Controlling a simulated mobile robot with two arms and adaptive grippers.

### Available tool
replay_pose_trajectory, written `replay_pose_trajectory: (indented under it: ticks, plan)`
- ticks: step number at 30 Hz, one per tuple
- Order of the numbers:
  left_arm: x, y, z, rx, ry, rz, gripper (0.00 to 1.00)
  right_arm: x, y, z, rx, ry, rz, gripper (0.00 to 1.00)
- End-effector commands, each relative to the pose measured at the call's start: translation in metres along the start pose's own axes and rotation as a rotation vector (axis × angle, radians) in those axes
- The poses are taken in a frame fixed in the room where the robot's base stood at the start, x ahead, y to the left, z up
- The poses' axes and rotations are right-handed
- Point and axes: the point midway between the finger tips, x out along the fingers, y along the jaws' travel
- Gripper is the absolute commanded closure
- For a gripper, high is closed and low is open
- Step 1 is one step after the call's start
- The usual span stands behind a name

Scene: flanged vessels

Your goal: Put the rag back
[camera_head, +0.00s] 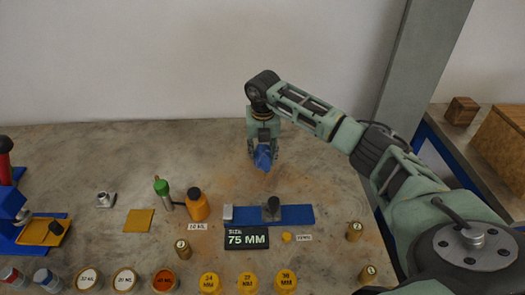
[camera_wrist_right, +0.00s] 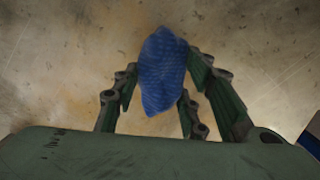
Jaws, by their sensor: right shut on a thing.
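The rag is a crumpled blue cloth (camera_head: 262,157) in the head view, above the back middle of the table. My right gripper (camera_head: 264,148) is shut on it, pointing down. In the right wrist view the blue rag (camera_wrist_right: 163,70) hangs between the fingers of my right gripper (camera_wrist_right: 165,90), with bare tabletop beyond it. How high the rag is above the table I cannot tell exactly. A flat yellow square (camera_head: 139,221) lies on the table at the left. My left gripper is not in view.
A blue bar fixture (camera_head: 295,214) with a dark post, and a "75 MM" sign (camera_head: 246,238), stand in front of the gripper. An orange bottle (camera_head: 197,205) and green-topped cylinder (camera_head: 163,194) stand left of them. Several labelled cans line the front. The table's back is clear.

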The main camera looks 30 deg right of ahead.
Motion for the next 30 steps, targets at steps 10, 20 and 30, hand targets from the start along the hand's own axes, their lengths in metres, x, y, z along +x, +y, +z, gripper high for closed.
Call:
replay_pose_trajectory:
  ticks: [10,20,30]
  plan:
    - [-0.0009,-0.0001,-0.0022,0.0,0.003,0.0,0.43,0.0092,-0.0001,-0.0008,-0.001,-0.001,0.001,0.81]
    - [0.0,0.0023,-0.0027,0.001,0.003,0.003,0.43,0.0109,-0.0003,-0.0011,0.0,-0.001,0.0,0.42]
    - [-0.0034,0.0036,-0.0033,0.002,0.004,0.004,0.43,0.0057,-0.0001,-0.0003,0.0,-0.002,0.001,0.42]
